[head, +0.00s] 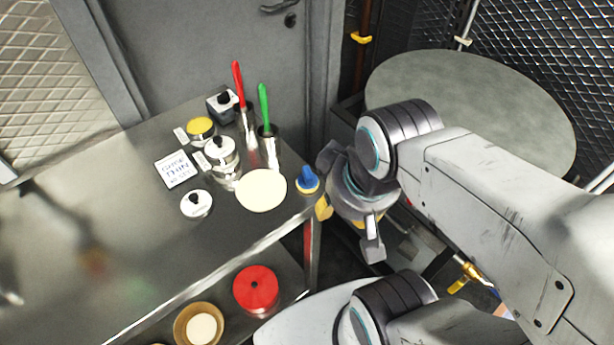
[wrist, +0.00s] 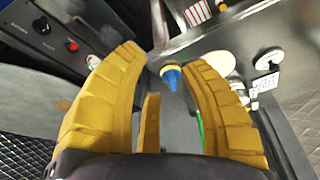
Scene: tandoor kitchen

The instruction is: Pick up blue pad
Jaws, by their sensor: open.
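The blue pad (head: 307,180) has a blue knob-like top on a pale yellow base. It stands at the right corner of the steel table (head: 115,245), beside a flat cream disc. In the wrist view the blue pad (wrist: 171,77) shows beyond and between my yellow fingers, apart from them. My gripper (head: 345,210) is just right of the pad, off the table's edge in the head view, and is partly hidden by my own wrist. The gripper in the wrist view (wrist: 160,65) is open, with nothing between its fingers.
The cream disc (head: 261,191), a steel pot (head: 222,158) and steel cups with a red handle (head: 238,82) and green handle (head: 264,105) crowd left of the pad. A red round container (head: 256,289) sits on the lower shelf. A round grey top (head: 480,110) stands behind my arm.

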